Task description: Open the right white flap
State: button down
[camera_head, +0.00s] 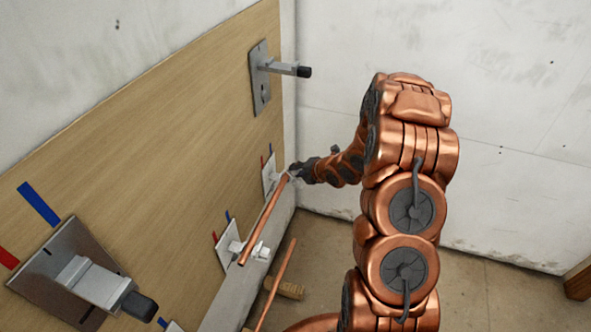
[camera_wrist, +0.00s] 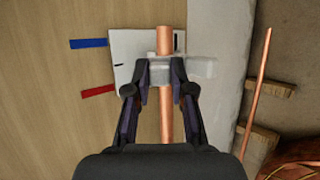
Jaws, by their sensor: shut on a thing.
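The right white flap (camera_wrist: 158,73) is a small pale piece on a white plate (camera_wrist: 128,46) fixed to the wooden board. It lies at the copper pipe (camera_wrist: 165,120), which passes between my fingers. My gripper (camera_wrist: 161,88) is shut on the flap, a finger on each side. In the head view my gripper (camera_head: 291,172) is at the farther white plate (camera_head: 268,174), and its fingers hide most of the flap. The copper pipe (camera_head: 264,221) runs from there to the nearer white plate (camera_head: 228,243), where another white fitting (camera_head: 261,250) sticks out.
Metal plates with black-tipped levers are on the board (camera_head: 160,140), one at upper right (camera_head: 258,80) and one at lower left (camera_head: 70,275). A second copper pipe (camera_head: 278,280) stands at a wooden block (camera_head: 290,289) below.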

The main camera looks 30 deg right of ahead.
jog(key=f+t+b, duration=0.1)
jog(key=d+t+y+b, duration=0.1)
jog(key=b, duration=0.1)
jog(key=shift+s+f+m+b, duration=0.3)
jog(key=shift+s+f, duration=0.1)
jog(key=t+y+b, duration=0.1)
jog(key=b, duration=0.1)
jog(key=f+m+t+b, duration=0.1)
jog(key=b, duration=0.2)
jog(key=t+y+b, duration=0.1)
jog(key=t+b, duration=0.1)
jog(key=shift+s+d+f+m+y+b, duration=0.2)
jog(key=shift+s+m+y+b, duration=0.1)
jog(key=shift+b, duration=0.1)
jog(key=shift+r, duration=0.1)
jog(key=c, duration=1)
grip_release()
jog(key=shift+d, duration=0.1)
jog(key=v, duration=0.8)
